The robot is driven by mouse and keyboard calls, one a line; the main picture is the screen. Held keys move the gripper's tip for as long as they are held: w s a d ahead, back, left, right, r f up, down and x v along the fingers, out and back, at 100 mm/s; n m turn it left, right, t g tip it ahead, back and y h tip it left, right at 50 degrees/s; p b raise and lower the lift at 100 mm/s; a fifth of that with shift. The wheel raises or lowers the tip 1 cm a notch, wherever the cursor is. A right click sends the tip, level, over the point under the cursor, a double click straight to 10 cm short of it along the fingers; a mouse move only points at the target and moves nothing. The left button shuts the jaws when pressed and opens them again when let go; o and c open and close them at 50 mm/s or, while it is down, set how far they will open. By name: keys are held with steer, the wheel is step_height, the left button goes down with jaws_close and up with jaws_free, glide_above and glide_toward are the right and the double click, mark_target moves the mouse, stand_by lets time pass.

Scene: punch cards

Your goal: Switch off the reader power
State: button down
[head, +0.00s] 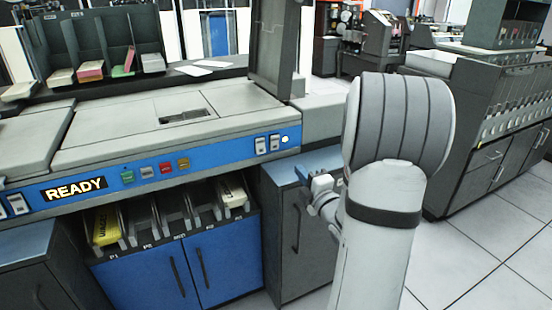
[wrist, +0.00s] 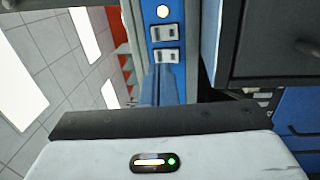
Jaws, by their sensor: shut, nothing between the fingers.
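The card reader (head: 165,120) has a blue front panel with a lit READY display (head: 75,189). At the panel's right end are two light rocker switches, a left one (head: 260,146) and a right one (head: 274,142), beside a glowing round white lamp (head: 285,139). The wrist view shows the same lamp (wrist: 163,11) and both switches (wrist: 165,32) (wrist: 167,56); their labels are too small to read.
Colored buttons (head: 147,171) line the panel's middle, and another switch pair (head: 18,203) is at its far left. A dark cabinet (head: 290,235) stands below my gripper. Tiled floor (head: 490,240) is clear at right.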

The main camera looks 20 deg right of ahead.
mark_target(275, 140)
steer(key=shift+s+d+f, duration=0.1)
steer(key=shift+s, duration=0.1)
steer(key=w, duration=0.4)
steer(key=w+r, duration=0.1)
steer(key=w, duration=0.4)
steer(key=w+r, duration=0.1)
steer(key=w, duration=0.4)
steer(key=shift+a, duration=0.25)
